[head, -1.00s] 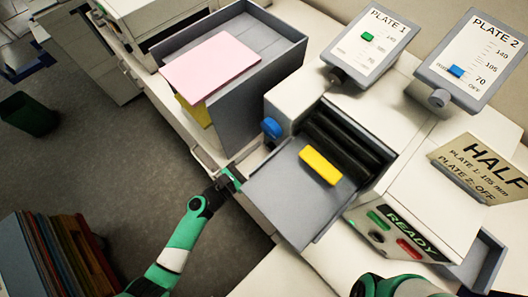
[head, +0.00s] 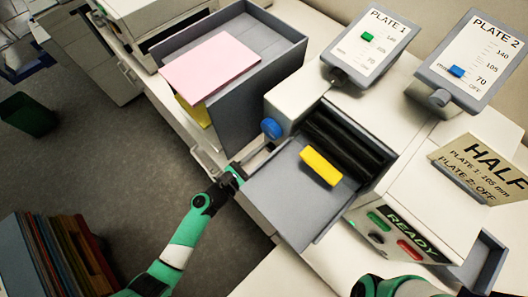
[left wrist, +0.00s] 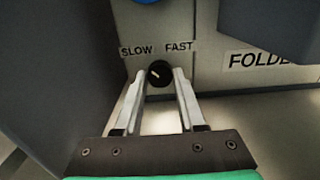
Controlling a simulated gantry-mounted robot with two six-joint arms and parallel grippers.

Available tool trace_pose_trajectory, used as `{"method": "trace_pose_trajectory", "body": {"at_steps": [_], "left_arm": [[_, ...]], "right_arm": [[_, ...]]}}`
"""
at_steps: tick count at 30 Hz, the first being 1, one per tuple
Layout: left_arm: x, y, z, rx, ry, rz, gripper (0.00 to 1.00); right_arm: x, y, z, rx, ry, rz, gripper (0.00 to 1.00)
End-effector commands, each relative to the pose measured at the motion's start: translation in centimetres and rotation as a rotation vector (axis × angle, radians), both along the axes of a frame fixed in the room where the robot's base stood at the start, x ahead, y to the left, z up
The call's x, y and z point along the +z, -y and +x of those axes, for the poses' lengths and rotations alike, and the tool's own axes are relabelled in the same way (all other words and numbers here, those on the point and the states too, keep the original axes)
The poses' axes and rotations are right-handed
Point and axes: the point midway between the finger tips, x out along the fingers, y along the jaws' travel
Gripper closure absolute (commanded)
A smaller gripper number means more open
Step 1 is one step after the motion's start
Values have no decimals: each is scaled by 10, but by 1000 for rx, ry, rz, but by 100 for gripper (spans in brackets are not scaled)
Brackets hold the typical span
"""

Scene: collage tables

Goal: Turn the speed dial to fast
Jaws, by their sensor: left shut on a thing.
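The speed dial (left wrist: 160,72) is a small black knob with a white pointer mark, on the front of the folder. SLOW (left wrist: 137,50) is printed to its upper left and FAST (left wrist: 179,47) to its upper right. The pointer mark tilts to the upper left, toward SLOW. My left gripper (left wrist: 160,78) is shut on the dial, one finger on each side. In the head view the left gripper (head: 236,174) is beside the grey tray, and the dial cannot be seen there. My right arm shows at the bottom right, but its gripper is out of view.
A grey tray (head: 275,205) with a yellow block (head: 320,166) juts out beside the left gripper. A blue knob (head: 271,128) is above it. A grey bin (head: 250,95) with pink paper (head: 210,65) stands at the upper left. A READY panel (head: 400,232) is at the lower right.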

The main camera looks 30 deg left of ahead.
Motion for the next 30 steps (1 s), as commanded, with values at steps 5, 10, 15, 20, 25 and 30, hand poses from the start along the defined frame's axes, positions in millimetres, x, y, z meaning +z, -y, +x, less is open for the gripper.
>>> {"method": "trace_pose_trajectory", "body": {"at_steps": [5,10,15,20,25,30], "left_arm": [[-1,0,0,0,10,28,100],[-2,0,0,0,36,98,100],[-2,0,0,0,77,213,100],[-3,0,0,0,126,349,100],[-3,0,0,0,181,503,100],[-3,0,0,0,235,655,100]], "right_arm": [[-2,0,0,0,0,0,100],[-7,0,0,0,0,0,100],[-14,0,0,0,0,0,100],[-22,0,0,0,0,0,100],[-31,0,0,0,0,0,100],[-39,0,0,0,0,0,100]]}}
